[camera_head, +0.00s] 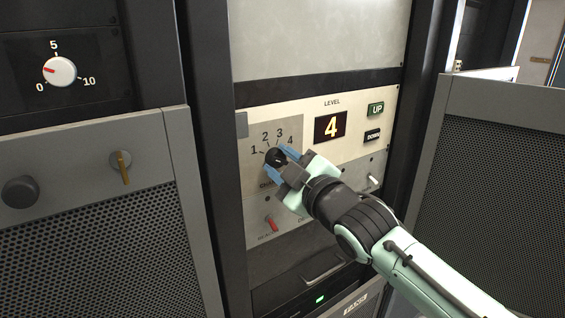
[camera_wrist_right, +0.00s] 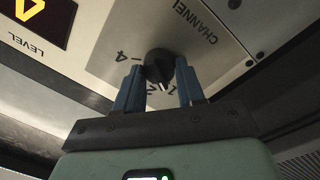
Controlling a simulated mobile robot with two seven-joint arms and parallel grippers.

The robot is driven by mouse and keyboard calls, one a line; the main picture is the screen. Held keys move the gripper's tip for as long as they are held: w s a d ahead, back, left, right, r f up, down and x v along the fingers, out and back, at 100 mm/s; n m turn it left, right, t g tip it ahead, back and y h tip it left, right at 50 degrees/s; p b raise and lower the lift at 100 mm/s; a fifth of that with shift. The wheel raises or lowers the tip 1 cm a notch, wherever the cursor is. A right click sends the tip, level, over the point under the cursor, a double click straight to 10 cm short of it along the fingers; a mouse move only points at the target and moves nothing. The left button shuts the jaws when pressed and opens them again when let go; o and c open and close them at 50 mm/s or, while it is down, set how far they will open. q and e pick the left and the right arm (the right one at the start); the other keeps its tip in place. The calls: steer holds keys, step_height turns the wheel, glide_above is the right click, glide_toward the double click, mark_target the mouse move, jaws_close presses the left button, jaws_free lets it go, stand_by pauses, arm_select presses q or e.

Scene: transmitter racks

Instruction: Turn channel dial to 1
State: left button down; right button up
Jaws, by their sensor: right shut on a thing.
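The channel dial (camera_head: 274,157) is a black knob on a cream panel, with the numbers 1 to 4 printed in an arc above it. My right gripper (camera_head: 282,162) has its two blue fingers on either side of the knob and is shut on it, partly covering it and the word below. In the right wrist view the knob (camera_wrist_right: 158,64) sits between the fingertips of the gripper (camera_wrist_right: 158,80). Its white pointer mark shows near the 1 and 2, but the exact setting is hard to tell. My left gripper is out of view.
A level display (camera_head: 331,126) reading 4, an UP button (camera_head: 376,109) and a DOWN button (camera_head: 373,136) are right of the dial. A red-tipped switch (camera_head: 271,223) is below. A white knob (camera_head: 61,71) is on the left rack. Mesh-fronted panels (camera_head: 500,190) protrude at both sides.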

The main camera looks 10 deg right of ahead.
mark_target(280, 161)
steer(key=o, duration=1)
steer(key=shift+o, duration=0.2)
steer(key=v, duration=0.4)
steer(key=shift+s+r+p, duration=0.15)
steer(key=shift+s+p, duration=0.1)
steer(key=shift+p, duration=0.15)
steer(key=v, duration=0.9)
steer(key=shift+b, duration=0.45)
steer(key=shift+f, duration=0.2)
